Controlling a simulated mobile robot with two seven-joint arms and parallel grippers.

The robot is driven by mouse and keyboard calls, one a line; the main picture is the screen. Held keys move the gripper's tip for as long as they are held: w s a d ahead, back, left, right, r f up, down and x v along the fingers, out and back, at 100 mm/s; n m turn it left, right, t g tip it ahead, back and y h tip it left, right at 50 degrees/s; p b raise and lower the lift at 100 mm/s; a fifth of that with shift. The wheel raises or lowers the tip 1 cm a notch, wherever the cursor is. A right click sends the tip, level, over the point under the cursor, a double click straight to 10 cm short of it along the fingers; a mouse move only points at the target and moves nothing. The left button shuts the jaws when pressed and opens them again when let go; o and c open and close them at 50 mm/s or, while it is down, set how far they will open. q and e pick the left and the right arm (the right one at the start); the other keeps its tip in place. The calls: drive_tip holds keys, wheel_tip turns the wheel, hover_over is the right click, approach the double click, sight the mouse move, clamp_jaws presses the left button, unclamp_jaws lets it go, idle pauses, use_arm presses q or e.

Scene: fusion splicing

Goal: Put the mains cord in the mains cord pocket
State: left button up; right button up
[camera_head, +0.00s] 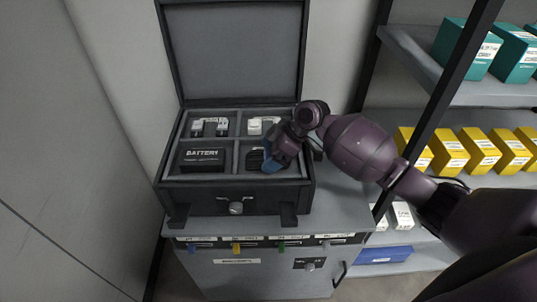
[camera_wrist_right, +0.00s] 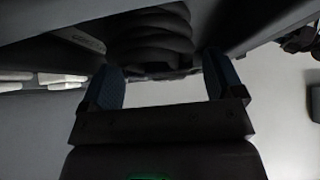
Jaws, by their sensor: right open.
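The open case (camera_head: 170,196) has four pockets. The mains cord, a black coil (camera_wrist_right: 150,42), shows in the right wrist view just beyond and between my fingertips. In the head view a dark piece of it (camera_head: 254,159) shows in the front right pocket, mostly hidden by my gripper. My right gripper (camera_head: 272,163) is over that pocket, its blue fingers pointing down. The wrist view shows the fingers (camera_wrist_right: 162,70) apart on either side of the coil, with nothing clamped. I cannot tell whether the coil rests on the pocket floor. My left gripper is not in view.
A black battery (camera_head: 202,159) fills the front left pocket. White-and-grey devices sit in the back left (camera_head: 210,127) and back right (camera_head: 262,125) pockets. The raised lid (camera_head: 238,50) stands behind. Shelves with yellow boxes (camera_head: 449,153) and teal boxes (camera_head: 466,47) stand to the right.

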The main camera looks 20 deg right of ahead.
drive_tip(key=v, duration=1.1)
drive_tip(key=shift+d, duration=0.15)
drive_tip(key=shift+s+r, duration=0.1)
